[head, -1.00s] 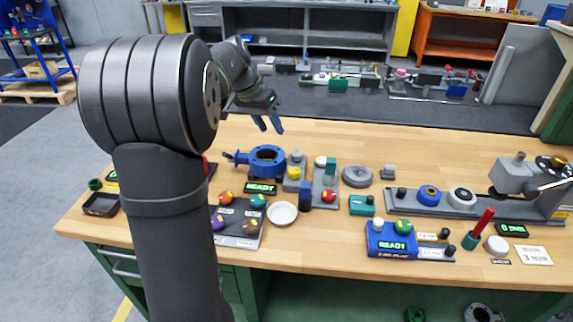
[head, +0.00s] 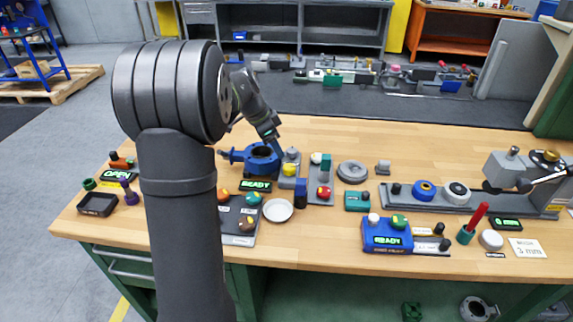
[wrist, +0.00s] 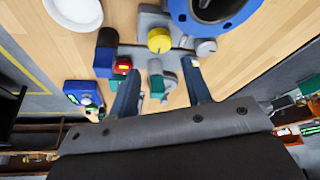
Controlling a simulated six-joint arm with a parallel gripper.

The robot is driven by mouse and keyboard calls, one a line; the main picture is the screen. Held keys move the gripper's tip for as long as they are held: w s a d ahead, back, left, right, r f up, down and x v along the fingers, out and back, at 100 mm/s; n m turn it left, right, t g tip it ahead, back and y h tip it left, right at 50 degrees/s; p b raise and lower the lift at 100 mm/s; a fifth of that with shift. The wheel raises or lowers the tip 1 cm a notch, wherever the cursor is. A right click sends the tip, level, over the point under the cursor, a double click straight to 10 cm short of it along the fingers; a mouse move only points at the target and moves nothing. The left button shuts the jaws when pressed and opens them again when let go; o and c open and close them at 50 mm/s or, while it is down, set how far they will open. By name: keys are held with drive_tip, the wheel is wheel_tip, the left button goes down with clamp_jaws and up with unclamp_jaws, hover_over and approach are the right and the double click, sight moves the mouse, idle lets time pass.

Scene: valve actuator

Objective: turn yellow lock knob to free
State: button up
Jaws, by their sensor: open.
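The yellow lock knob (head: 290,170) stands on a small grey block just right of the blue valve body (head: 262,158). In the wrist view the yellow knob (wrist: 159,40) is round and lies beyond the fingertips, between their lines. My gripper (head: 277,138) is above and behind the knob in the head view, fingers pointing down. In the wrist view my gripper (wrist: 160,74) is open, with nothing between its fingers, and apart from the knob. A grey knob (wrist: 206,47) sits beside the yellow one. The knob's exact turn angle is too small to tell.
A green READY display (head: 256,186) stands in front of the valve. A grey fixture with a red button (head: 324,192) is close on the right. A white dish (head: 278,210) lies in front. The bench is clear behind the valve.

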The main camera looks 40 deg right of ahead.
sight(288, 167)
drive_tip(key=x, duration=0.9)
drive_tip(key=c, duration=0.7)
